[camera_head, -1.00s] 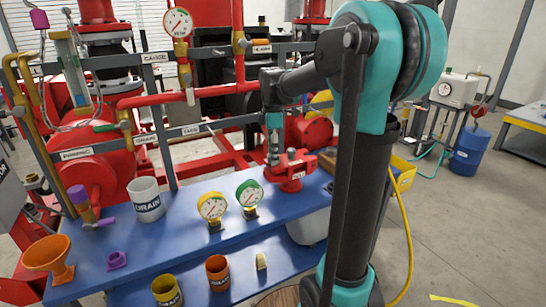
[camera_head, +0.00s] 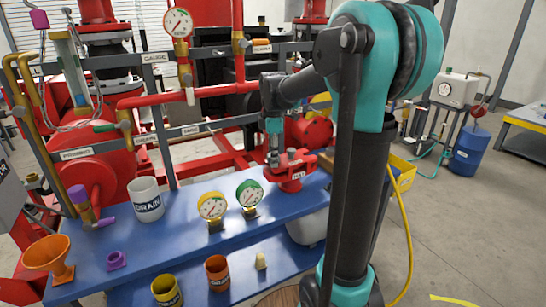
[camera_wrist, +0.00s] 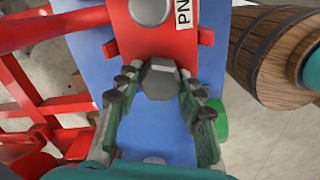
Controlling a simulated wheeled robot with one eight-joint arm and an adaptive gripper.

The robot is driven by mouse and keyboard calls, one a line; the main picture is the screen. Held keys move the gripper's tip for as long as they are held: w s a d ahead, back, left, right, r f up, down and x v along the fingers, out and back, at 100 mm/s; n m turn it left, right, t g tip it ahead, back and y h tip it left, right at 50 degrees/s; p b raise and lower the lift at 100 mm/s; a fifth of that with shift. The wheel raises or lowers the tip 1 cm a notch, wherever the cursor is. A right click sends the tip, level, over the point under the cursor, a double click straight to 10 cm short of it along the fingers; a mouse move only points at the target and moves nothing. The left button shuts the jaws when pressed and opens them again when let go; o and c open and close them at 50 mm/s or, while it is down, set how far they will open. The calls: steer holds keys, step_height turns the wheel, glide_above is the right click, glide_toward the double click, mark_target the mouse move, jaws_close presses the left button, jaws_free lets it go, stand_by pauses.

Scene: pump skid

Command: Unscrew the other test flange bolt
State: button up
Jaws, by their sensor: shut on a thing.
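The red test flange (camera_head: 291,183) stands at the right end of the blue bench, under my gripper (camera_head: 276,158). In the wrist view the flange (camera_wrist: 130,38) fills the top middle, with a white label reading "PN". A grey hex-headed bolt (camera_wrist: 160,80) sits at its near edge, between the pads of my gripper (camera_wrist: 160,90), which is shut on it. My gripper points down from above. The bolt's shank is hidden.
Two gauges (camera_head: 212,207) stand left of the flange on the blue bench (camera_head: 180,215). A white drain cup (camera_head: 146,200) and an orange funnel (camera_head: 48,255) are farther left. Red pipes and a grey rail (camera_head: 110,62) run behind.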

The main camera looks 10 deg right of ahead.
steer(key=c, duration=0.6)
steer(key=shift+o, duration=0.2)
steer(key=n, duration=0.3)
steer(key=shift+n, duration=0.4)
steer(key=n, duration=0.3)
steer(key=shift+n, duration=0.3)
steer(key=n, duration=0.3)
steer(key=shift+n, duration=0.4)
steer(key=n, duration=0.3)
steer(key=shift+n, duration=0.4)
steer(key=o, duration=1.3)
steer(key=shift+c, duration=0.2)
steer(key=shift+r, duration=0.1)
step_height(320, 180, up, 12)
